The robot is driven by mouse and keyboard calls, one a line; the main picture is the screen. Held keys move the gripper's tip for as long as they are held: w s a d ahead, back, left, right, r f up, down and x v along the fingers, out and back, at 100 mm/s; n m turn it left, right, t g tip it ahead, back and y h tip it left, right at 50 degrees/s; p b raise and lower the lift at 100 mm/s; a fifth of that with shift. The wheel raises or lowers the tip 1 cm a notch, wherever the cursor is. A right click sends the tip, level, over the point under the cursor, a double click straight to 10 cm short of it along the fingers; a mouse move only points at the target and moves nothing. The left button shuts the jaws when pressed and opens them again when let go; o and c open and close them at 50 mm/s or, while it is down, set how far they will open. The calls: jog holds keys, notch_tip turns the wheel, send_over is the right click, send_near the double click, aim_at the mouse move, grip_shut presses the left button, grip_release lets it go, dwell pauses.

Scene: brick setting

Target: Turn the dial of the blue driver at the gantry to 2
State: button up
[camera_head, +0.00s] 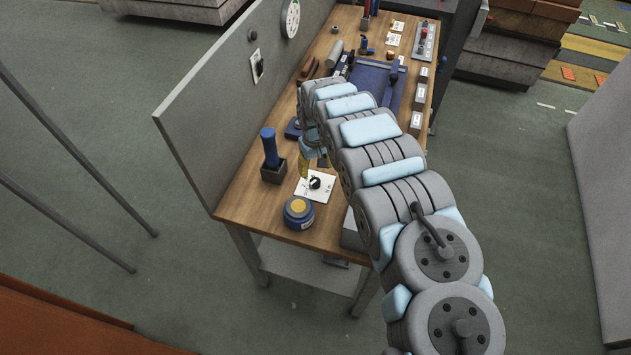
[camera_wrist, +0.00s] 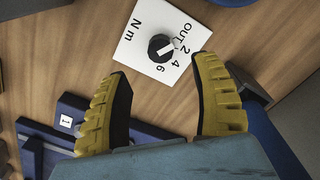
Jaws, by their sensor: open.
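A white card (camera_wrist: 140,52) printed "N m", "OUT", 2, 4 and 6 lies on the wooden bench. On it sits a round black dial (camera_wrist: 161,48) with a white mark; the mark lies toward the OUT and 2 side, but its exact setting is unclear. In the head view the card (camera_head: 309,192) and dial (camera_head: 315,183) lie near the bench's near end. A blue upright driver handle (camera_head: 269,147) stands in a dark block left of the card. My gripper (camera_wrist: 162,69) is open, its yellow fingers apart either side of the dial, apparently empty. I cannot identify the gantry.
A blue round container with a yellow top (camera_head: 298,212) stands close in front of the card. A grey upright panel (camera_head: 230,95) borders the bench's left side. A dark blue mat (camera_head: 371,76), tools and labelled blocks crowd the farther bench (camera_head: 240,207).

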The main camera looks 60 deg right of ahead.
aim_at(315, 181)
jog(key=shift+f, duration=2.15)
jog(key=shift+a+f+b, duration=0.15)
jog(key=shift+f+b, duration=0.2)
jog(key=shift+f, duration=0.45)
jog(key=shift+f+b, duration=0.35)
jog(key=shift+f, duration=0.7)
grip_shut()
